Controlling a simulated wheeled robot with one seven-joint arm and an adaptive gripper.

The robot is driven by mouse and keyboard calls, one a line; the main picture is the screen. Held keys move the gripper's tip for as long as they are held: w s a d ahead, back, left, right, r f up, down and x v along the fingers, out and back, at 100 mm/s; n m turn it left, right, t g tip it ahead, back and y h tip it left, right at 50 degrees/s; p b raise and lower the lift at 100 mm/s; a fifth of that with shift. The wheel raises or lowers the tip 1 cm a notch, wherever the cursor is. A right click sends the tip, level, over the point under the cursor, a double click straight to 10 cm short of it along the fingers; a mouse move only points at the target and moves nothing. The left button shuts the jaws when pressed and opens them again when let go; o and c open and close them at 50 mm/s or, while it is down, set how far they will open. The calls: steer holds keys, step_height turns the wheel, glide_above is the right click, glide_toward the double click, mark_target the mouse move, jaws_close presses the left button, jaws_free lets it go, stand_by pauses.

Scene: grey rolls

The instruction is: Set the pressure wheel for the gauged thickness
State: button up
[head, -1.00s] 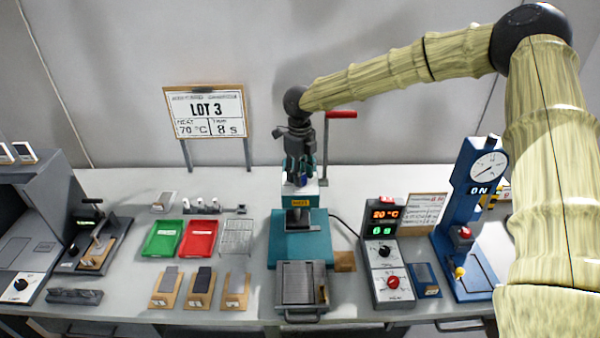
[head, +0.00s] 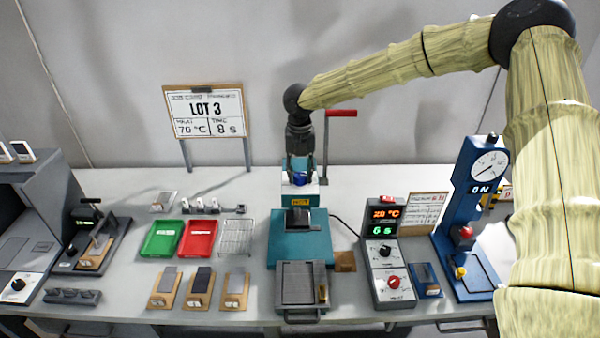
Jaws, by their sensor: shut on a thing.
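My gripper (head: 300,172) is at the top of the teal press (head: 300,250) in the middle of the bench. It points down and is shut on a small blue wheel (head: 300,179), taken to be the pressure wheel, on the press head. The fingers hide part of the wheel, and its setting cannot be read. A yellow label (head: 300,202) sits on the press front below. The blue gauge stand (head: 474,220) at right has a round dial (head: 489,164) and an ON sign. Its dial reading is too small to tell.
A red-handled lever (head: 341,114) stands just right of my gripper. The control box (head: 385,250) shows 20 °C and 6 s. The LOT 3 sign (head: 206,112) reads 70 °C, 8 s. Green (head: 162,239) and red (head: 198,239) trays lie left of the press.

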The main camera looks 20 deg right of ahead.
mark_target(301, 174)
steer(key=shift+w+d+r+m, duration=0.1)
steer(key=shift+w+r+m, duration=0.1)
steer(key=shift+m, duration=0.3)
steer(key=o, duration=0.9)
steer(key=shift+o, duration=0.7)
steer(key=shift+f, duration=0.1)
steer(key=shift+s, duration=0.1)
step_height(301, 174, up, 12)
steer(key=shift+f, duration=0.1)
